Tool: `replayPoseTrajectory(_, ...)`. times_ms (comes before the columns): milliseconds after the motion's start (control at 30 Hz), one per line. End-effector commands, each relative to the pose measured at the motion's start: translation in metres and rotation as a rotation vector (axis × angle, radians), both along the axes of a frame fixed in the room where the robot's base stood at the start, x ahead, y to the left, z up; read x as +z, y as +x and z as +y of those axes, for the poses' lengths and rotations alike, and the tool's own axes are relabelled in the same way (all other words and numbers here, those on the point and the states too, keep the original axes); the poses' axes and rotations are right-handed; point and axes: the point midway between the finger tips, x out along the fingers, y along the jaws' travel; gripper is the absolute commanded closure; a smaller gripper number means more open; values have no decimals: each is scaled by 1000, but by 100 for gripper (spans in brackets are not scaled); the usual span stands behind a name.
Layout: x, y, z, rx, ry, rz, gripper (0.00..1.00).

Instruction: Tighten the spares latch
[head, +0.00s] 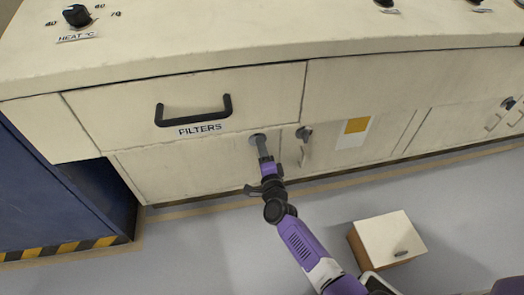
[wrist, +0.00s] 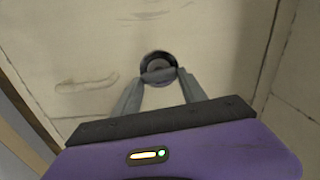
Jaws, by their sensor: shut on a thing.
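A dark round latch (wrist: 158,62) is on a cream cabinet door in the wrist view. My gripper (wrist: 160,77) has its two grey fingers shut on this latch, one on each side. In the head view my gripper (head: 264,156) reaches the low cabinet front below the FILTERS drawer, at the latch (head: 257,138) near the right edge of the left door. No label naming the spares latch is readable, and the fingers partly hide the latch.
A second dark latch (head: 304,132) and a pale door handle (head: 303,156) are just right of my gripper. The FILTERS drawer handle (head: 194,109) sticks out above. A small box (head: 388,238) stands on the floor to the right. A blue cabinet (head: 55,195) is at left.

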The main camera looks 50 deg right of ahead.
Motion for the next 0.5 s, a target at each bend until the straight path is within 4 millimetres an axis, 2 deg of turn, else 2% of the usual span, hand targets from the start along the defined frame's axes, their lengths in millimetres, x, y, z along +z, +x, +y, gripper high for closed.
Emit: replayPoseTrajectory(500, -2, 0, 1, 2, 60, -37, 91)
